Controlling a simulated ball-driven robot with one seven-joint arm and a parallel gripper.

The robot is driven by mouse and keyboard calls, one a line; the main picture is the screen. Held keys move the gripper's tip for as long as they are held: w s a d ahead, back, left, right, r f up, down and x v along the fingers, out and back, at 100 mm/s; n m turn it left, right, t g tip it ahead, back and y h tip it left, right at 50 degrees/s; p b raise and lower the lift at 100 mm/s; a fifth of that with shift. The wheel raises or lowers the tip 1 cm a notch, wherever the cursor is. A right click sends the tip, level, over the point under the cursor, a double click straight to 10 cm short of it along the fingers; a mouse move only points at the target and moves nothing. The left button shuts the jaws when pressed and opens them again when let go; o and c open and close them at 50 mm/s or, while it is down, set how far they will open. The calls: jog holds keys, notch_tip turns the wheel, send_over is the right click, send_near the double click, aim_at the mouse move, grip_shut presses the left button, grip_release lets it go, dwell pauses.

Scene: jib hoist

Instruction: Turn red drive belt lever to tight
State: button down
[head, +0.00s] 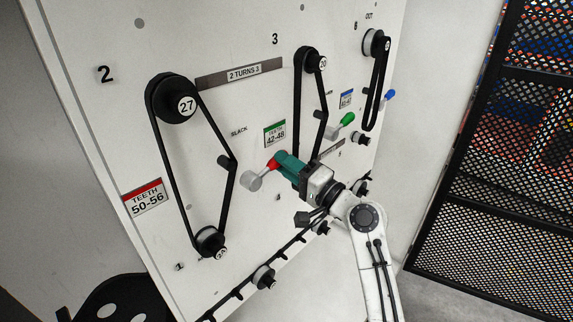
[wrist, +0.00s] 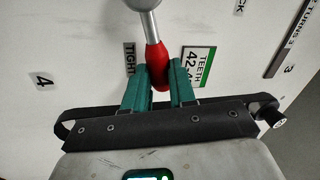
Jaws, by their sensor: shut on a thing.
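The red drive belt lever (head: 271,166) sits on the white panel, with a grey round hub (head: 252,181) at its lower left. In the wrist view its red handle (wrist: 156,66) stands between the green fingers, with the grey shaft and hub above. My gripper (head: 282,165) is shut on the red handle, and its fingers hide part of it. The gripper also shows in the wrist view (wrist: 159,83). A TIGHT label (wrist: 130,58) is just left of the handle in the wrist view. A SLACK label (head: 239,131) is above the lever in the head view.
A black belt (head: 165,150) runs over pulleys left of the lever. Another belt (head: 297,110) hangs close above my gripper. A green lever (head: 347,119) and a blue lever (head: 390,95) stick out to the right. A black mesh rack (head: 490,150) stands at the far right.

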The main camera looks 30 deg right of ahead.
jog(key=c, duration=0.9)
grip_release()
jog(key=b+v, duration=0.2)
jog(key=v, duration=0.9)
jog(key=shift+w+f, duration=0.1)
jog(key=s+a+f+n+g+h, duration=0.1)
jog(key=s+a+f+n+g, duration=0.3)
jog(key=f, duration=0.6)
jog(key=s+a+f+n+g+h, duration=0.1)
jog(key=s+a+f+n+g, duration=0.1)
jog(key=s+f+g, duration=0.5)
jog(key=s+f+n+g+h, duration=0.1)
jog(key=s+f+g, duration=0.1)
jog(key=s+f, duration=0.2)
jog(key=s+d+f+n+g+h, duration=0.1)
jog(key=s+f, duration=0.3)
jog(key=s, duration=0.5)
jog(key=s+d+f+n+g+h, duration=0.1)
jog(key=s+f+n+g+h, duration=0.1)
jog(key=s, duration=0.4)
jog(key=shift+s+d+f+n+g+h, duration=0.15)
jog(key=shift+f+g+h, duration=0.25)
jog(key=shift+f, duration=0.2)
jog(key=shift+s+a+f+n+g+h, duration=0.15)
jog(key=shift+f+g+h, duration=0.15)
jog(key=shift+f+g, duration=0.3)
